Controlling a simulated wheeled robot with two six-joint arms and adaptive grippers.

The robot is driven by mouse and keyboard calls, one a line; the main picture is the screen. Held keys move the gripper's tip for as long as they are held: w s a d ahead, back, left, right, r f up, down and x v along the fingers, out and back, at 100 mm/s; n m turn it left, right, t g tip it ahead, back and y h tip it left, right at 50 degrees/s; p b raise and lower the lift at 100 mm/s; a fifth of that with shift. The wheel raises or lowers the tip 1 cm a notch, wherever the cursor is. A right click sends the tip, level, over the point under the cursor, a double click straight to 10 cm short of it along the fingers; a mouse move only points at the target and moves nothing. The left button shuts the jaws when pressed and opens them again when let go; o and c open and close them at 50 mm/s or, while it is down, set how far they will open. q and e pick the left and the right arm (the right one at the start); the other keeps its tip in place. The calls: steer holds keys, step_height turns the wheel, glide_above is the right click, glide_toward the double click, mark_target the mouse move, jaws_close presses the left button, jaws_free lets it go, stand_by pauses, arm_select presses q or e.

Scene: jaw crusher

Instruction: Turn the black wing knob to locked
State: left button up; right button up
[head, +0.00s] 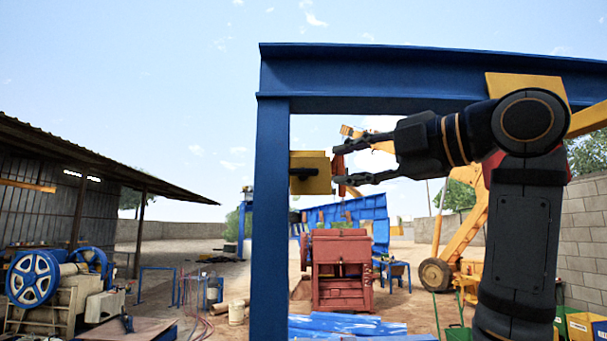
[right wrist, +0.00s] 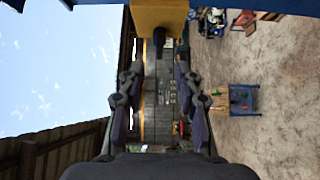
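The black wing knob (head: 303,173) sits on the near face of a yellow box (head: 318,160); its wing looks roughly horizontal in the head view. In the right wrist view the knob (right wrist: 159,37) sticks out from the yellow box (right wrist: 160,14), between the lines of the two fingers. My right gripper (head: 338,165) is open and empty. In the head view its fingertips are just right of the box, one higher and one lower than the knob. I see no contact with the knob. The right gripper's fingers (right wrist: 162,70) also show apart in the right wrist view. My left gripper is out of view.
The box is on a blue post (head: 270,220) under a blue overhead beam (head: 400,75). A red crusher machine (head: 342,268) stands behind to the right. A machine with blue wheels (head: 33,278) and a shed are at the left. Open air surrounds the gripper's near side.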

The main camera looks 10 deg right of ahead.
mark_target(308, 169)
steer(key=p+x, duration=0.5)
steer(key=x, duration=0.4)
steer(key=shift+w+a+r, duration=0.1)
steer(key=shift+a+r, duration=0.1)
steer(key=shift+a, duration=0.15)
steer(key=shift+w+f, duration=0.15)
steer(key=shift+w, duration=0.2)
steer(key=shift+s+a, duration=0.1)
jaws_close()
